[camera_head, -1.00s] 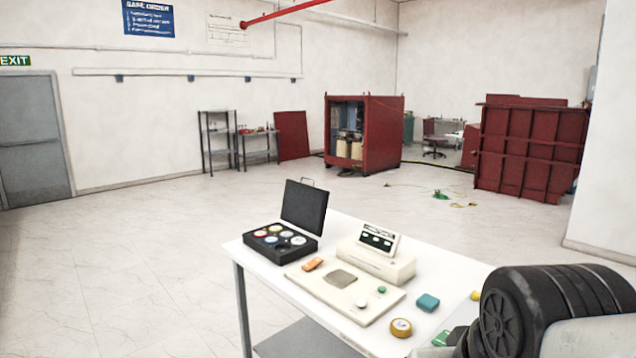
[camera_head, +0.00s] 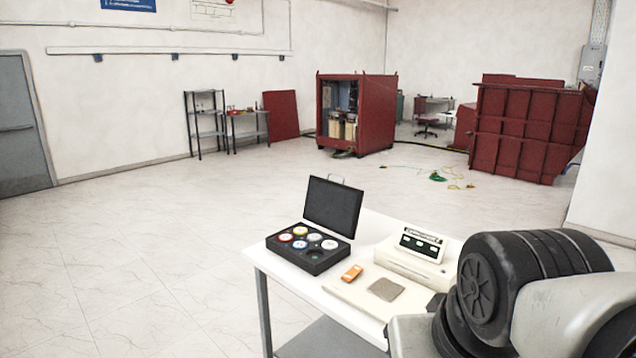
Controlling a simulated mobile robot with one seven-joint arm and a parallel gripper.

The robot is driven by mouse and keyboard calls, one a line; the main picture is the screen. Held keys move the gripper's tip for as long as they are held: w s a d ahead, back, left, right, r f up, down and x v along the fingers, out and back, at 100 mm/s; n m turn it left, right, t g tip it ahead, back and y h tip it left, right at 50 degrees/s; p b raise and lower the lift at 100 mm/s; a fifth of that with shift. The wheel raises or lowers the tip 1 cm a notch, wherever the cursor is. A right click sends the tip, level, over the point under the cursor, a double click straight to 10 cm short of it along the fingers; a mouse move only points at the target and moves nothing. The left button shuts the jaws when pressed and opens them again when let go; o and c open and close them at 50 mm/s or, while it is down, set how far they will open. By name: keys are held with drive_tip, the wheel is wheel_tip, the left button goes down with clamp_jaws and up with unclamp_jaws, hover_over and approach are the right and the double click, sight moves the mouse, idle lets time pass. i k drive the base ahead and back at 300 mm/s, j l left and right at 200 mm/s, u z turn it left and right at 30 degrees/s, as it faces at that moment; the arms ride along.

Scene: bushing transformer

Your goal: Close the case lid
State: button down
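The black case (camera_head: 309,252) stands on the left end of the white table, with several round coloured discs in its foam. Its lid (camera_head: 333,207) is open and stands upright at the back, with a thin handle on its top edge. My arm shows at the lower right as black ringed joints and grey links. My gripper is out of view.
The white table (camera_head: 318,298) also bears a cream instrument box (camera_head: 412,262), an orange item (camera_head: 352,273) and a grey pad (camera_head: 386,289) on a pale board. My arm hides the table's right part. Open floor lies left of the table. Shelves (camera_head: 207,125) and a red cabinet (camera_head: 375,112) stand far back.

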sight(335, 207)
drive_tip(key=i+j+z, duration=0.1)
drive_tip(key=z, duration=0.35)
drive_tip(key=i+j+z, duration=0.25)
drive_tip(key=j+z, duration=0.25)
drive_tip(key=j, duration=0.15)
drive_tip(key=i+j+z, duration=0.25)
drive_tip(key=j, duration=0.15)
drive_tip(key=i+j, duration=0.15)
drive_tip(key=j, duration=0.4)
drive_tip(key=i+j+z, duration=0.15)
drive_tip(key=j, duration=0.95)
drive_tip(key=i+j+z, duration=0.15)
drive_tip(key=j, duration=0.45)
